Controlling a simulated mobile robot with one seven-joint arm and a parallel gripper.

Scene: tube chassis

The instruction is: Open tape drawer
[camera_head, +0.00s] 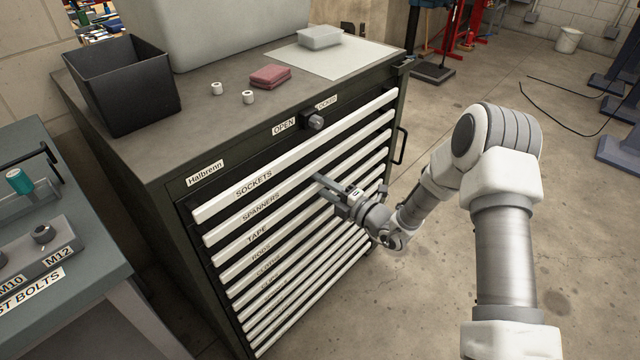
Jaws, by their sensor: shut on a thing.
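The dark tool cabinet (160,165) has a stack of drawers with long pale handle bars. The tape drawer (257,236) is third from the top, under the sockets drawer (253,183) and the spanners drawer (261,207). All drawer fronts look flush, with no clear gap. My gripper (319,181) is at the middle of the front, with its fingers shut on what appears to be the tape drawer's handle bar. The fingers and wrist hide part of the bars there. A dark lock knob (314,121) sits between the OPEN and LOCKED labels.
A workbench (60,300) stands close at left. The floor (410,300) in front of the drawers, beside my arm, is clear.

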